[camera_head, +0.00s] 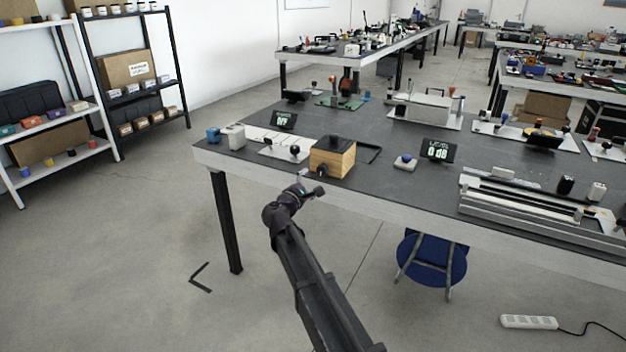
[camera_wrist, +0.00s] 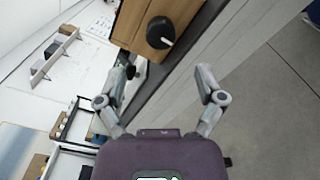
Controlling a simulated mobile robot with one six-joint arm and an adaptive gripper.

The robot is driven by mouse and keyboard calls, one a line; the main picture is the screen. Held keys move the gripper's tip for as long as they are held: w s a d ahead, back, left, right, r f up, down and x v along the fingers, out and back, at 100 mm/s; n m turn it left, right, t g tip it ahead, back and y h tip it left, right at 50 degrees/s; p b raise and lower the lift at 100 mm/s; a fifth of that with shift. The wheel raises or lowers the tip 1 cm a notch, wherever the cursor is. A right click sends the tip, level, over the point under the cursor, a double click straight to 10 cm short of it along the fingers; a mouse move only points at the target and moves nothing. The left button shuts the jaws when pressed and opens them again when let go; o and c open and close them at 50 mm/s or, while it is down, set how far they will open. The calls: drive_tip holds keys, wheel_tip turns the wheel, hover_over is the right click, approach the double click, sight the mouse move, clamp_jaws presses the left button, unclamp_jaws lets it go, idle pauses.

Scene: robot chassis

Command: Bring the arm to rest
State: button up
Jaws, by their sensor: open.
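My arm reaches up from the bottom of the head view toward the front edge of the dark table (camera_head: 225,163). My gripper (camera_head: 310,182) is at that edge, just in front of a wooden box (camera_head: 333,158) with a black knob (camera_head: 322,170). In the wrist view my gripper (camera_wrist: 168,80) has its two fingers spread apart with nothing between them. The wooden box (camera_wrist: 133,22) and its black knob (camera_wrist: 160,33) are ahead of the fingers there. Whether the gripper touches the box or table cannot be told.
A small display (camera_head: 284,119) and a white block (camera_head: 235,136) stand left of the box. A second display (camera_head: 437,150) and a long rail device (camera_head: 540,208) are to the right. A blue stool (camera_head: 432,262) is under the table. The floor at left is mostly clear.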

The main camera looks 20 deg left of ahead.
drive_tip(key=shift+s, duration=0.1)
idle(0.5)
